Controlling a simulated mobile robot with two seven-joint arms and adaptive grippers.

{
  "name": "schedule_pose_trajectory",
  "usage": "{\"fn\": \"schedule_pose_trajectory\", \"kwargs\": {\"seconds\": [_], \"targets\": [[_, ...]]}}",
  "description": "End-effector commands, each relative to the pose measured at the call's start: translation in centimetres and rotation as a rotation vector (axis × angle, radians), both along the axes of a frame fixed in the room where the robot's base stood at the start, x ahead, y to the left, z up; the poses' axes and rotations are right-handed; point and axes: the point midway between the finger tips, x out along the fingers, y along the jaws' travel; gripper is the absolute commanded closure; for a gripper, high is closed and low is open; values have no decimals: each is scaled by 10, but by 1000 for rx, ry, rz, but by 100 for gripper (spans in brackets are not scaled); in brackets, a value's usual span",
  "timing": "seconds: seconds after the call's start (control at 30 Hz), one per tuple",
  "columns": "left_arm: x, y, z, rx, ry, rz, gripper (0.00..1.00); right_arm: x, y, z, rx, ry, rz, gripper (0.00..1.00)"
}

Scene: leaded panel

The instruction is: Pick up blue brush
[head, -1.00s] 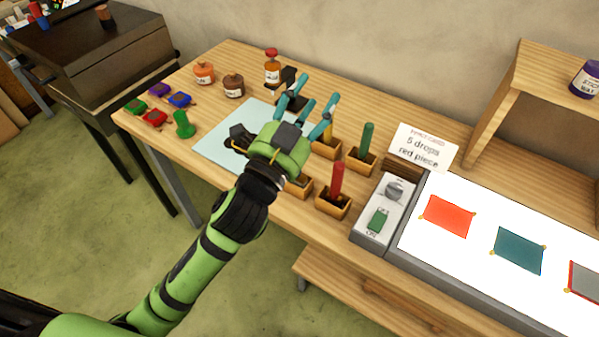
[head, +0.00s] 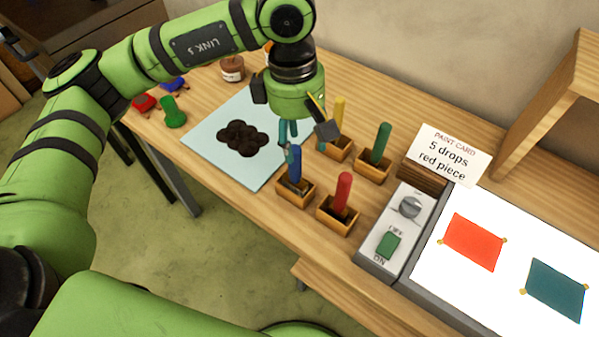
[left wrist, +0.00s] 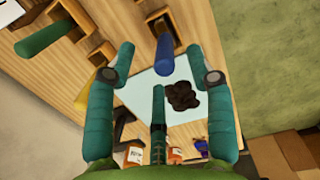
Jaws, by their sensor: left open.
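The blue brush (head: 295,163) stands upright in a small wooden holder (head: 289,194) at the front left of the group of holders. My left gripper (head: 301,143) points down just above and behind the blue brush in the head view, its fingers partly hidden by its own body. In the left wrist view, the blue brush (left wrist: 165,56) shows between the spread teal fingertips of my left gripper (left wrist: 160,57), with gaps on both sides. The gripper is open and empty. My right gripper is not in view.
A red brush (head: 342,192), a green brush (head: 380,143) and a yellow brush (head: 339,112) stand in holders close by. A light blue sheet (head: 213,148) with a dark blob (head: 242,138) lies left. A switch box (head: 383,262) and light panel (head: 450,285) are right.

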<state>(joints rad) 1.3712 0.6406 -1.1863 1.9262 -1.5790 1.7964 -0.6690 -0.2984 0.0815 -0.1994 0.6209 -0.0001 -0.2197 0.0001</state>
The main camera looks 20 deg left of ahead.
Motion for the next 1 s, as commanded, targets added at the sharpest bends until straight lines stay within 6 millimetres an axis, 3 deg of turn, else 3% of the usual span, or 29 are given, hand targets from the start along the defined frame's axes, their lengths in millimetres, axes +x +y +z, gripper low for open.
{"fn": "schedule_pose_trajectory", "kwargs": {"seconds": [0.03,0.23,0.47,0.67,0.8,1.0], "targets": [[8,19,-14,78,-27,10,46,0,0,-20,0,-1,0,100],[8,22,-29,94,-27,9,46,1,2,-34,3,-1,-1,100],[7,21,-45,91,-24,10,46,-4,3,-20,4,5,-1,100],[9,17,-71,92,-21,8,46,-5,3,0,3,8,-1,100],[9,17,-91,90,-22,9,46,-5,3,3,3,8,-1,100],[10,17,-98,90,-26,10,46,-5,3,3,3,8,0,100]]}}
